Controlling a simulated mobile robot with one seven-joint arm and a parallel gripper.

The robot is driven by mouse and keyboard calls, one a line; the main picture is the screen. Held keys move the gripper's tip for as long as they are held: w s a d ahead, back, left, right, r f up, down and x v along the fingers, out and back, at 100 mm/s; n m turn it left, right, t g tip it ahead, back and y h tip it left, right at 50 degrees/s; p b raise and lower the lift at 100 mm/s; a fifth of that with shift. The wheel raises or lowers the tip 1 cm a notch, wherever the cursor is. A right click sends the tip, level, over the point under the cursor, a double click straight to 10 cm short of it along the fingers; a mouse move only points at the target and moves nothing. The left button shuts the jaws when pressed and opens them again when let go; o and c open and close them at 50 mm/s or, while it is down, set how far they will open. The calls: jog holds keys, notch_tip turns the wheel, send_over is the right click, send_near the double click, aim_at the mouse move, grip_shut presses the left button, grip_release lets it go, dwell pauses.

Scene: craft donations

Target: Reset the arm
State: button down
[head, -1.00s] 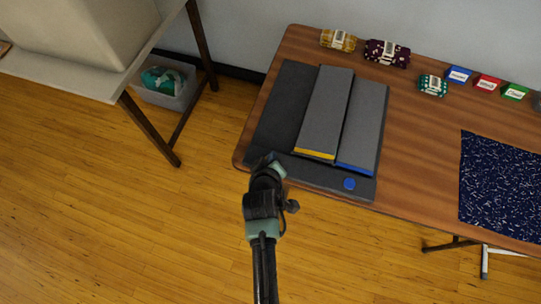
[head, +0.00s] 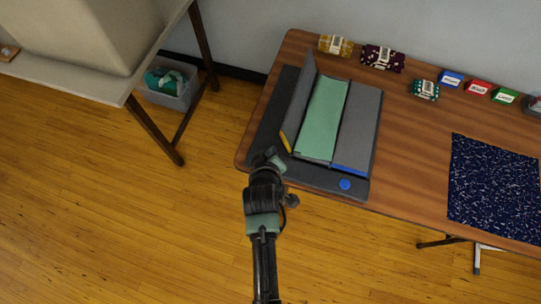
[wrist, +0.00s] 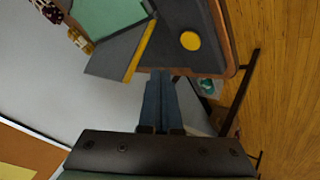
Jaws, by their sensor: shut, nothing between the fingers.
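My arm reaches up from the bottom of the head view, and my gripper (head: 268,158) is by the near left edge of the dark folding board (head: 261,142). In the wrist view my gripper (wrist: 160,78) has its two bluish fingers together with nothing between them. The board's yellow-edged grey flap (head: 299,98) stands tilted up on the left. A green panel or cloth (head: 322,118) lies beside it, and the blue-edged grey flap (head: 360,128) lies flat on the right. A yellow disc (wrist: 190,40) shows on the board in the wrist view.
The board lies on a wooden table (head: 410,185). A dark blue speckled cloth (head: 495,190) lies at right. Fabric bundles (head: 382,58) and coloured labelled blocks (head: 478,88) line the back. A white table (head: 95,85) and a bin (head: 170,92) stand at left, with open floor in front.

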jog(key=shift+r, duration=0.3)
dwell(0.4)
jog(key=w+r+m+t, duration=0.1)
jog(key=w+r+t, duration=0.3)
jog(key=r, duration=0.7)
jog(key=w+r+m+t, duration=0.1)
jog(key=w+r+m, duration=0.1)
jog(key=w+r, duration=0.65)
notch_tip(320, 180, up, 22)
jog(key=s+f+m+t, duration=0.1)
jog(key=t, duration=0.3)
jog(key=s+r+m+t, duration=0.1)
jog(key=s+r+t, duration=0.2)
jog(key=s+r, duration=0.3)
jog(key=s+r+m+t, duration=0.1)
jog(key=s+r+t, duration=0.2)
jog(key=r, duration=1.2)
jog(key=s+r+m+t+y, duration=0.1)
jog(key=s+r+t, duration=0.2)
jog(key=s+r, duration=0.5)
notch_tip(320, 180, up, 3)
jog(key=shift+s+a+f+m, duration=0.1)
jog(key=shift+s+a+m, duration=0.05)
jog(key=shift+s+m, duration=0.2)
